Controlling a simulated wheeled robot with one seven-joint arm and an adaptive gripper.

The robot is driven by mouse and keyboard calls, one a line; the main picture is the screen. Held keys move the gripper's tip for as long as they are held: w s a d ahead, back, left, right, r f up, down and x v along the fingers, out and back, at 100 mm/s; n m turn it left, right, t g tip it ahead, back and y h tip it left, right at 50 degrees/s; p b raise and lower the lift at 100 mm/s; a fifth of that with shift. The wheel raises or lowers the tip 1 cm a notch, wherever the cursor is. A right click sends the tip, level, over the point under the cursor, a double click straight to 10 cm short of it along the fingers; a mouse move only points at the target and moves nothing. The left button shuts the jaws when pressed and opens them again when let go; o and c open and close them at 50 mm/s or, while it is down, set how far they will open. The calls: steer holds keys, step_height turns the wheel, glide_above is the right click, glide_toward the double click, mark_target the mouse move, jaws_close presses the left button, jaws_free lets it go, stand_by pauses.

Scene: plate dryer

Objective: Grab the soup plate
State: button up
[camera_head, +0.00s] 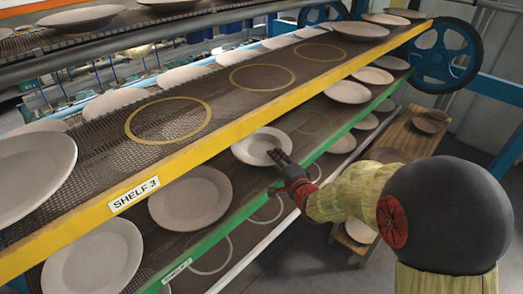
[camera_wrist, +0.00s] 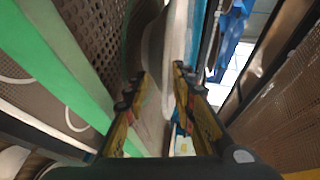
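A small, deep pale plate (camera_head: 256,143), which looks like the soup plate, rests on the green-edged shelf below the yellow-edged one. My gripper (camera_head: 279,158) is at the right side of this plate, its fingertips overlapping the rim in the head view. In the wrist view my gripper (camera_wrist: 159,83) is open, with its two fingers apart. The plate (camera_wrist: 178,55) appears edge-on, with its rim between and beyond the fingertips. I cannot tell whether a finger touches it.
The yellow rail (camera_head: 190,158) with the SHELF 3 label runs above the plate. Large flat plates (camera_head: 190,198) lie to the left on the same shelf. A wooden table (camera_head: 405,135) stands at the right.

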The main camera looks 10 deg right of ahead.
jaws_close()
stand_by(0.6)
stand_by(0.3)
steer(key=shift+w+r, duration=0.1)
steer(key=shift+r, duration=0.05)
